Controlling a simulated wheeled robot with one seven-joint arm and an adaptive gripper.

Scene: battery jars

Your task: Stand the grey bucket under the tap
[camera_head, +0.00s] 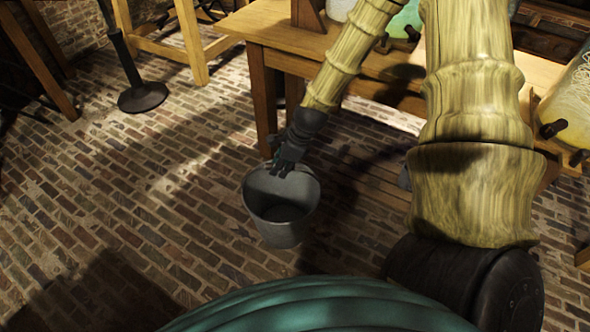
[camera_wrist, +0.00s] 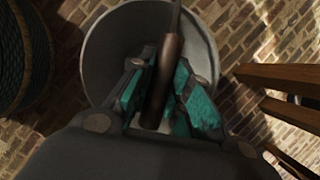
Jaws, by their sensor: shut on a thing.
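The grey bucket (camera_head: 290,228) hangs or stands upright below my gripper (camera_head: 284,169), in front of the wooden table; I cannot tell whether its base touches the brick floor. It looks empty. In the wrist view my gripper (camera_wrist: 164,88) is shut on the bucket's brown handle grip (camera_wrist: 171,60), with the round bucket (camera_wrist: 97,62) behind it. Dark taps show on the jars: one on the greenish jar (camera_head: 412,33) at the top, and one on the yellowish jar (camera_head: 553,129) at the right. The bucket is apart from both.
The wooden table (camera_head: 275,32) with its leg stands just behind the bucket. A low slatted wooden surface (camera_head: 375,190) lies right of the bucket. A dark round stand base (camera_head: 143,97) and wooden frame (camera_head: 186,40) are at the upper left. The brick floor at left is clear.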

